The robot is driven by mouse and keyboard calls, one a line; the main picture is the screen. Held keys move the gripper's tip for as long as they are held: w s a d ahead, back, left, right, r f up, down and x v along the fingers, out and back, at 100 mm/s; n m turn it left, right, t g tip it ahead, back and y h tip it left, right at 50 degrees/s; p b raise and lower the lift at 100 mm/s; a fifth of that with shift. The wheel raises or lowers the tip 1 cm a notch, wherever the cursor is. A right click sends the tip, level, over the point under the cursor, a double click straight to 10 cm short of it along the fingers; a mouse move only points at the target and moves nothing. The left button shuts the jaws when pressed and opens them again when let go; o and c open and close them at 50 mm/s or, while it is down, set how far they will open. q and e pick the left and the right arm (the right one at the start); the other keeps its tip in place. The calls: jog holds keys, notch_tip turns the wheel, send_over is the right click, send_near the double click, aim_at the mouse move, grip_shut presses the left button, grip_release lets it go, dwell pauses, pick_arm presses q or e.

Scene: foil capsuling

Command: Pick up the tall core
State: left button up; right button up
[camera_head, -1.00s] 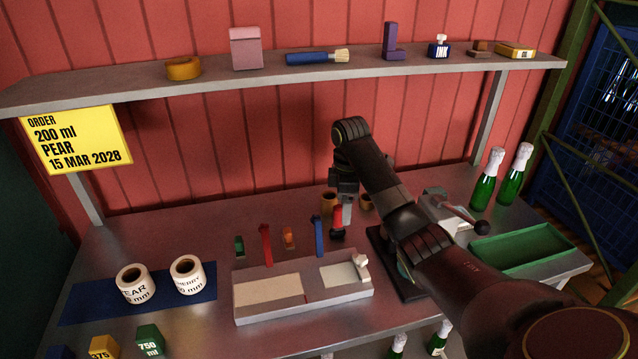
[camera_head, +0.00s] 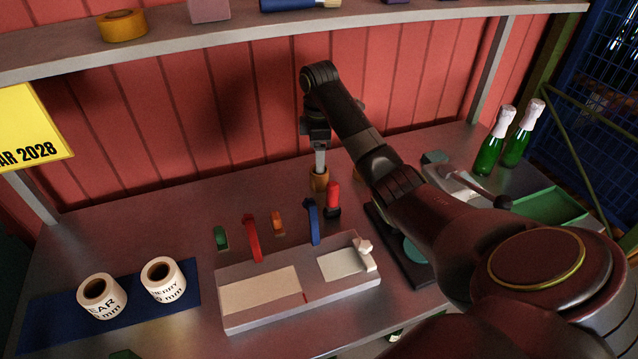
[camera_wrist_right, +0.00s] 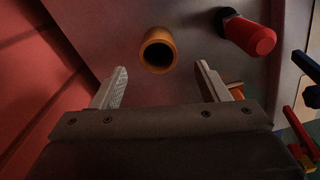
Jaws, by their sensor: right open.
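A tan hollow core (camera_head: 320,180) stands upright at the back of the bench. My right gripper (camera_head: 320,160) is over the first core, pointing down. In the right wrist view, the core (camera_wrist_right: 158,50) shows its dark open end, lying beyond and between the tips of the open, empty right gripper (camera_wrist_right: 160,72). I cannot tell whether the fingers straddle it. My left gripper is not in view.
A red-topped tool (camera_head: 333,197) stands close to the right of the core. Blue (camera_head: 313,222) and red (camera_head: 251,238) levers rise near the pale jig (camera_head: 230,318). A shelf (camera_head: 290,28) runs above. Label rolls (camera_head: 163,279) lie left.

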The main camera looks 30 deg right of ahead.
aim_at(319, 177)
notch_tip(319, 177, down, 2)
jog(key=shift+w+f, duration=0.1)
jog(key=shift+f, duration=0.95)
jog(key=shift+f+p, duration=0.4)
notch_tip(319, 177, down, 4)
jog(key=shift+f+p, duration=0.1)
jog(key=shift+p, duration=0.35)
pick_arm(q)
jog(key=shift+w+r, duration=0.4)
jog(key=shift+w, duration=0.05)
pick_arm(e)
jog(key=c, duration=1)
